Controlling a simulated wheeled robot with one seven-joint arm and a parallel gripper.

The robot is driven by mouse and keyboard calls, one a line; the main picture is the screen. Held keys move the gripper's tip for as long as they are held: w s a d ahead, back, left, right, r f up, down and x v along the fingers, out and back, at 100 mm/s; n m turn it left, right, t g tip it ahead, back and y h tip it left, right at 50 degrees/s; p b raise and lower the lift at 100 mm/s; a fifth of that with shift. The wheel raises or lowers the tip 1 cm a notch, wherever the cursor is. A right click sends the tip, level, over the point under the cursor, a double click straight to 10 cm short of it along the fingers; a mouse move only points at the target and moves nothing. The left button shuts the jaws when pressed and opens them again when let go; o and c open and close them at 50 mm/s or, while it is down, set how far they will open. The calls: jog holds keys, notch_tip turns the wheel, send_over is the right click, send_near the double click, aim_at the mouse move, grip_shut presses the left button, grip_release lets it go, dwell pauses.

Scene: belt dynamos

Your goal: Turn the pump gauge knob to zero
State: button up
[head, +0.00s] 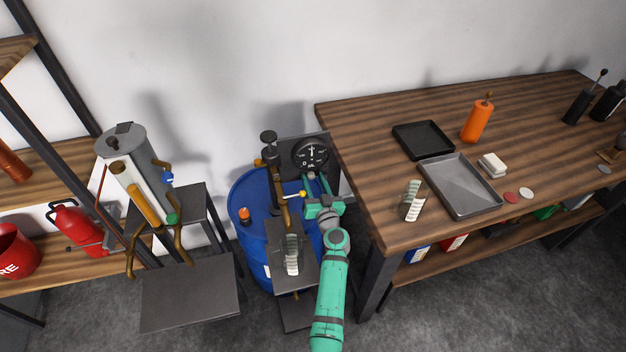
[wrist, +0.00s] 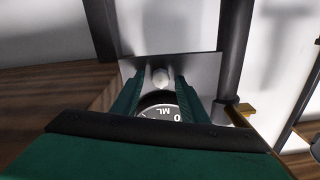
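The pump gauge (head: 312,152) is a round black dial with white markings on a dark plate above the blue barrel. Its pale needle points roughly upward in the head view. The wrist view shows part of the dial (wrist: 158,99) with "ML" and a "0". A small pale knob (wrist: 160,77) stands out from the plate beside the dial. My green gripper (head: 317,180) is at the lower edge of the gauge. In the wrist view my gripper (wrist: 160,82) has its fingers apart, one on each side of the knob, with gaps visible. The knob is not clear in the head view.
The blue barrel (head: 249,192) stands under the pump. A wooden workbench (head: 375,185) is close on the right, with trays and an orange bottle (head: 477,121). A grey cylinder apparatus (head: 126,141) stands left.

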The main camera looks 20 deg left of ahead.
jog(key=shift+w+a, duration=0.15)
jog(key=shift+w, duration=0.1)
grip_shut()
